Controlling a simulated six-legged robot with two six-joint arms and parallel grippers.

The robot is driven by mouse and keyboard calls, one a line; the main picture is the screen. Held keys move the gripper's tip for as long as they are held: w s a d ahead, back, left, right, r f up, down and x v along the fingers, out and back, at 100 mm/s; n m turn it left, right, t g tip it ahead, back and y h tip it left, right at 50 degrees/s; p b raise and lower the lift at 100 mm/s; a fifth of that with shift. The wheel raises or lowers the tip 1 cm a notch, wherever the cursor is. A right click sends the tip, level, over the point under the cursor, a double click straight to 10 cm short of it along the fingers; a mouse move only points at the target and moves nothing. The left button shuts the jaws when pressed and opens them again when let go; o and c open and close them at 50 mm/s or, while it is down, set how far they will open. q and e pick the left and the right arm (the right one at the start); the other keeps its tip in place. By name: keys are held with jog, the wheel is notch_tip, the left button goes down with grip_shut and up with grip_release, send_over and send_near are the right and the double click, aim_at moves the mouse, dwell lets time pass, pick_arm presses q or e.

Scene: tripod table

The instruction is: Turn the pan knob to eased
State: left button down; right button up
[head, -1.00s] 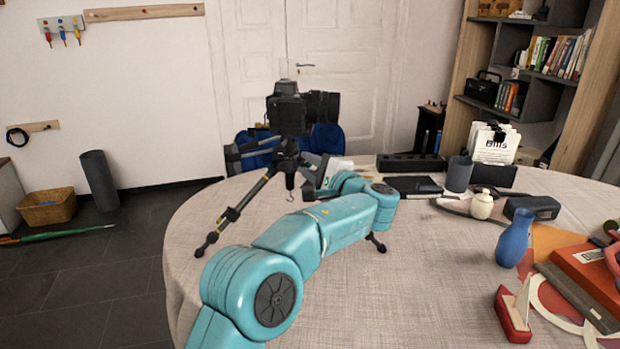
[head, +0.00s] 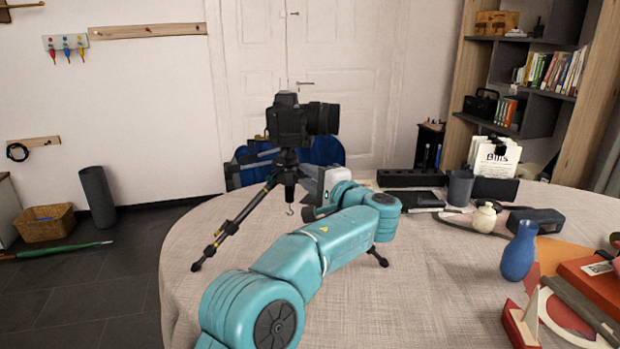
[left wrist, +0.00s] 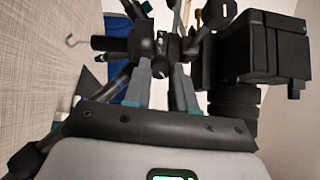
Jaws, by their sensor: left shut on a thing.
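A black camera (head: 287,122) with its lens pointing right sits on a black tripod (head: 232,226) on the table. The camera also shows at the right of the left wrist view (left wrist: 262,52). My left gripper (left wrist: 161,62) reaches the tripod head from the right. Its grey fingers are shut on a small dark knob (left wrist: 161,44), which I take for the pan knob. In the head view the gripper (head: 303,186) is small and dark beside the tripod column, so the knob and any marking are hidden there. My right gripper is not in view.
The cloth-covered table (head: 430,290) is clear at front centre. A blue vase (head: 519,252), a cream jar (head: 484,218) and a dark cup (head: 460,188) stand to the right. A blue chair (head: 325,151) is behind the tripod. A hook (left wrist: 74,40) hangs from the tripod column.

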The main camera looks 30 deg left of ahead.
pick_arm(q)
jog(key=c, duration=0.9)
grip_release()
jog(key=p+v, duration=0.1)
jog(key=v, duration=1.5)
jog(key=shift+s+d+r, duration=0.1)
jog(key=shift+s+d, duration=0.05)
